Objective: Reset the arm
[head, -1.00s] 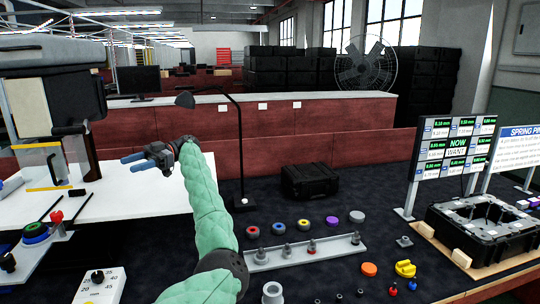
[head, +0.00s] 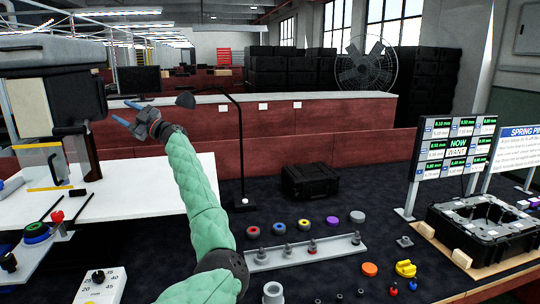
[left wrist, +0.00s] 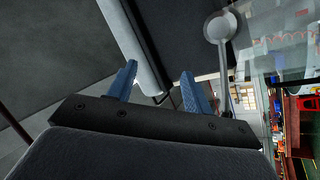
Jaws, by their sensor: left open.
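My left arm, in a green sleeve, reaches up from the bottom middle of the head view. Its left gripper (head: 124,113) has blue fingers and is raised in front of the dark red partition, above the white table. The fingers are apart with nothing between them. In the left wrist view the two blue fingers of the left gripper (left wrist: 158,85) also stand apart and empty, with a pale bar and dark panel beyond them. My right gripper is not in view.
A black lamp (head: 240,150) stands right of the arm. A black case (head: 310,180), a rail with pegs (head: 300,252) and several coloured rings lie on the dark table. An open black case (head: 490,235) sits at right. The machine (head: 50,100) stands at left.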

